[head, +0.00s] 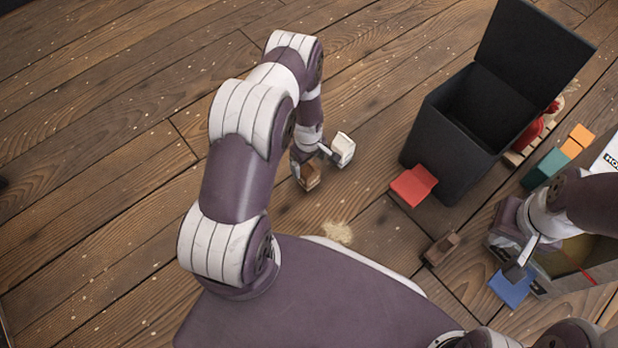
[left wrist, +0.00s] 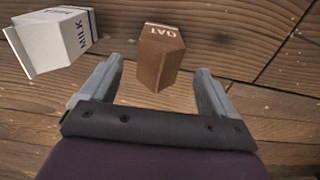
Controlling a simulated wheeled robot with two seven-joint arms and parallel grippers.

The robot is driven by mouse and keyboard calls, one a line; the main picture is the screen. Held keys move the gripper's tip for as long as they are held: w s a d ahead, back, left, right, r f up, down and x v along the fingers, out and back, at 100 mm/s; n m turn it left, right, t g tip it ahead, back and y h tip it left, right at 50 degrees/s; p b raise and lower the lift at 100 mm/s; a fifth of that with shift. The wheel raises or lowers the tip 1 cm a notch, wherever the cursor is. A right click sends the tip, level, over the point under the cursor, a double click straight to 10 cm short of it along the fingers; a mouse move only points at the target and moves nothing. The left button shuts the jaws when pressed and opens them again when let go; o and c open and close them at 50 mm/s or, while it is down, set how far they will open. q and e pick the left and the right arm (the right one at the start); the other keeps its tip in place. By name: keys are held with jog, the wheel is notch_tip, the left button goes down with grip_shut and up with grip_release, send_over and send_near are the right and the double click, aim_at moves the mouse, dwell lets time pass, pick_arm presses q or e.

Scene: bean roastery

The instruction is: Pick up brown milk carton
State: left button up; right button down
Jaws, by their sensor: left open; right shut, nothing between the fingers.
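A brown carton (head: 308,176) is on the wooden floor at my left gripper (head: 311,160). In the left wrist view this brown carton (left wrist: 161,58) reads "OAT", and it appears between and just beyond the two open fingers (left wrist: 158,72). The fingers are apart and not closed on it. A white carton (head: 342,149) is just right of the gripper; in the left wrist view the white carton (left wrist: 52,42) reads "MILK" and lies tilted. Another brown block or carton (head: 440,249) lies further right on the floor. My right gripper (head: 519,264) is shut and empty above a blue item.
A black open-lidded bin (head: 450,135) stands at the right, with a red box (head: 412,186) before it. A blue item (head: 511,288), a teal box (head: 545,168) and an open box (head: 580,262) are further right. The floor to the left is clear.

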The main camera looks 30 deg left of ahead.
aim_at(310, 178)
pick_arm(q)
notch_tip(310, 178, down, 5)
jog(key=b, duration=0.3)
jog(key=shift+w+b, duration=0.1)
jog(key=shift+b, duration=0.25)
jog(key=shift+r, duration=0.3)
jog(key=c, duration=1)
jog(key=shift+p, duration=0.3)
jog(key=shift+c, duration=0.2)
